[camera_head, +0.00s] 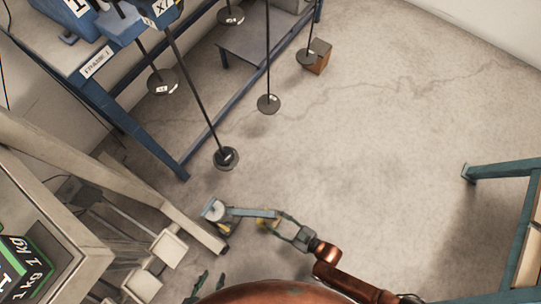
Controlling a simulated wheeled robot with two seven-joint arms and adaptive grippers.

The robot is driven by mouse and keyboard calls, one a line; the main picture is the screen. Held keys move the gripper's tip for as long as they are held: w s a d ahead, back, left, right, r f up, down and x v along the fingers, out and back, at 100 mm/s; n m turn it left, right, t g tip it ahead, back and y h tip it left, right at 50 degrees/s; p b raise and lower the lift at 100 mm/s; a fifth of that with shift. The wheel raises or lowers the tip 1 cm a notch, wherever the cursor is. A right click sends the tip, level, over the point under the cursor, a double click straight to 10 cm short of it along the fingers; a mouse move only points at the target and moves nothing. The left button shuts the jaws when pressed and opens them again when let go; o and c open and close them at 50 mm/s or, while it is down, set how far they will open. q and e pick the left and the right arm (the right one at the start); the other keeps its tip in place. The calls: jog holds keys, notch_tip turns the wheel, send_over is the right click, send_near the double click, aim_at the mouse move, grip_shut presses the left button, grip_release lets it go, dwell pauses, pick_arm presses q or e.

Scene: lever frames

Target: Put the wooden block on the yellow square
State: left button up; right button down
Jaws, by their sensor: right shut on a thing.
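A brown wooden-looking block (321,58) stands on the floor at the top, partly behind a hanging disc. It is far from both grippers. My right gripper (270,220) reaches in from the bottom right and is shut on a slim grey bar-like thing (245,212) with a pale round end. A small yellow patch shows beside its fingers; I cannot tell what it belongs to. My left gripper (208,285) shows only by dark green fingers at the bottom edge, and its opening is unclear. I cannot make out a yellow square.
A blue-framed table (95,85) stands at the upper left, with several rods and dark discs (226,158) hanging beside it. A pale frame (105,150) and a black-and-green box marked 1 kg (28,262) are at left. A teal-legged table (500,170) stands at right. The middle floor is clear.

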jog(key=shift+w+a+b, duration=0.15)
jog(key=shift+w+a, duration=0.15)
jog(key=shift+a, duration=0.2)
jog(key=shift+w+a+b, duration=0.15)
jog(key=shift+w+a, duration=0.15)
jog(key=shift+a, duration=0.2)
jog(key=shift+w+a+f+b, duration=0.15)
jog(key=shift+a+f+b, duration=0.05)
jog(key=shift+f+b, duration=0.15)
pick_arm(q)
jog(key=shift+s+a+f+t+b, duration=0.1)
jog(key=shift+s+f+t+b, duration=0.05)
jog(key=shift+s+f+t, duration=0.3)
jog(key=shift+s+a+f+t+b, duration=0.1)
jog(key=shift+s+f+t+b, duration=0.1)
jog(key=shift+f, duration=0.35)
pick_arm(e)
jog(key=shift+f, duration=0.3)
pick_arm(q)
jog(key=shift+r, duration=0.1)
pick_arm(e)
jog(key=shift+r, duration=0.1)
jog(key=c, duration=1.1)
grip_release()
jog(key=shift+f, duration=0.2)
jog(key=shift+d+r, duration=0.1)
